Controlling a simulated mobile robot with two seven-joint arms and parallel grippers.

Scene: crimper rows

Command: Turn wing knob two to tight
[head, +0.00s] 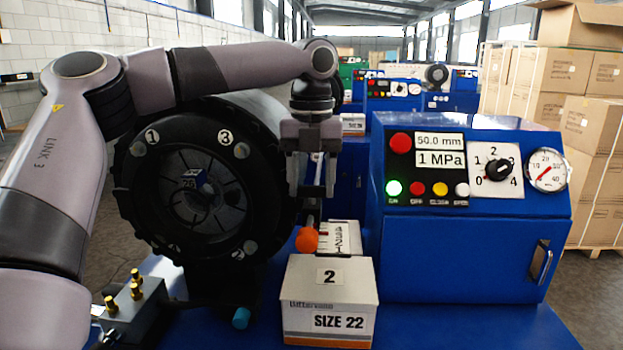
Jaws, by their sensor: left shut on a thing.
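The round black crimper head (262,130) stands at the left centre, with number labels 1 and 3 at its top and small grey knobs near its rim. My left gripper (315,190) points down just right of the crimper head. Its fingers are close around a thin pale rod (315,210), above an orange ball (307,240). The grip point is partly hidden by the fingers. My right gripper is not in view.
A box marked 2 and SIZE 22 (328,318) stands in front, by a white number scale (340,238). The blue control cabinet (470,258) with dial and gauge is at right. Brass fittings (136,285) are at lower left. Cartons (592,85) stack behind.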

